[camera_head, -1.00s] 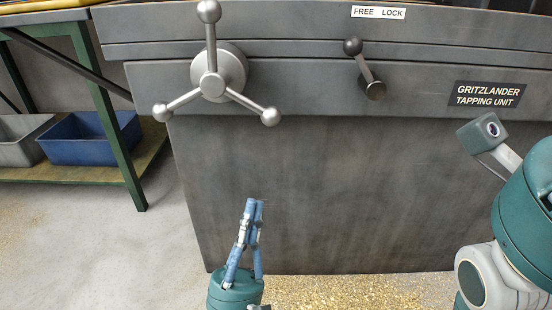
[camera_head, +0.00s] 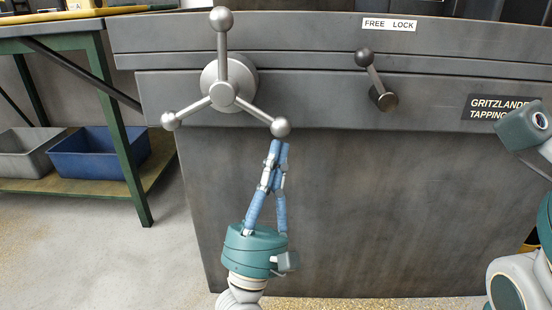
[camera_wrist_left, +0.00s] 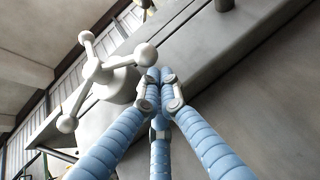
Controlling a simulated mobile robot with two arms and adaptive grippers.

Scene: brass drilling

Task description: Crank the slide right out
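The crank is a grey three-spoke handwheel (camera_head: 222,95) with ball ends on the front of the dark machine. One spoke points up, one lower left, one lower right. My left gripper (camera_head: 279,145) points up just below the lower-right ball (camera_head: 280,126); its blue fingertips are close together, with nothing seen between them. In the left wrist view the fingertips (camera_wrist_left: 160,76) meet beside a ball of the handwheel (camera_wrist_left: 95,68); whether they touch it I cannot tell. My right arm shows at the right edge; its fingers are not seen.
A lock lever (camera_head: 376,80) sits right of the handwheel, under the FREE LOCK label (camera_head: 389,24). A green-legged bench (camera_head: 122,140) with a blue bin (camera_head: 98,153) and a grey bin (camera_head: 28,152) stands at left. The machine's lower front (camera_head: 400,200) is flat and clear.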

